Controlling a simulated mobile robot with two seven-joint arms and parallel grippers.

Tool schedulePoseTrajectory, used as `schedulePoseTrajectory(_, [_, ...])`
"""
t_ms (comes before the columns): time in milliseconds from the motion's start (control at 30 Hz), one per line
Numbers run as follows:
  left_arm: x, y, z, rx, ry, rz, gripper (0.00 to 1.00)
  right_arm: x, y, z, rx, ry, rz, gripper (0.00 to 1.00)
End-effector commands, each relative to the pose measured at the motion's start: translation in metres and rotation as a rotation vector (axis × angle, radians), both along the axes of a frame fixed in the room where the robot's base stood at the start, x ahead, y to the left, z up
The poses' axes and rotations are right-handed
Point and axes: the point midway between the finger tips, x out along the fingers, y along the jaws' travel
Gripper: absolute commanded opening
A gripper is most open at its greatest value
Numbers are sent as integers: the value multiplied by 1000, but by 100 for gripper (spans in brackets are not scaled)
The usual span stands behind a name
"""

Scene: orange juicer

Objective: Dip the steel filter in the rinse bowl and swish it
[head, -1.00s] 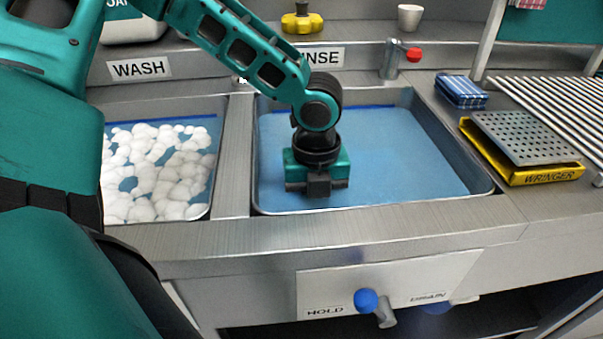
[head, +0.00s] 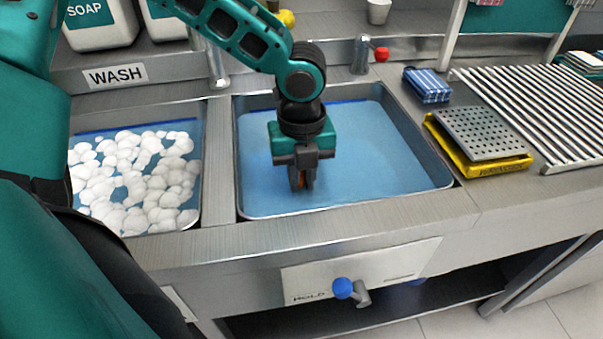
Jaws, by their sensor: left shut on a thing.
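My left gripper (head: 302,186) points down into the rinse bowl (head: 390,185), a steel basin of blue water. Its fingers are closed together low over the water, near the bowl's front left. A small orange-tinged bit (head: 304,181) shows between the fingers; the rest of what they hold is hidden by the fingers or the water. I cannot make out the steel filter anywhere in view. My right gripper is not in view.
The wash basin (head: 82,130) with white foam lies to the left, past a steel divider (head: 221,160). A tap (head: 362,55) with a red knob stands behind the bowl. A yellow wringer (head: 495,168), a blue cloth (head: 427,85) and a slatted rack (head: 560,110) are at right.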

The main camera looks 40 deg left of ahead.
Motion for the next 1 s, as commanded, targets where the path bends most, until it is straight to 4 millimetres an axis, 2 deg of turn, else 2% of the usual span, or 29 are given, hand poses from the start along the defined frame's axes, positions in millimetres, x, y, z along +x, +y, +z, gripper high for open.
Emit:
schedulePoseTrajectory(33, [0, 0, 15, -1, -1, 0, 0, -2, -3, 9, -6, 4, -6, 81])
schedulePoseTrajectory(367, [0, 0, 61, -1, -1, 0, 0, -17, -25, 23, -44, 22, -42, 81])
schedulePoseTrajectory(600, [0, 0, 94, -1, -1, 0, 0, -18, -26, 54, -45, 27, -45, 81])
schedulePoseTrajectory(767, [0, 0, 105, 0, 0, 0, 0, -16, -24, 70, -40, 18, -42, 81])
schedulePoseTrajectory(1000, [0, 0, 104, 0, 0, 0, 0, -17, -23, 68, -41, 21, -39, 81])
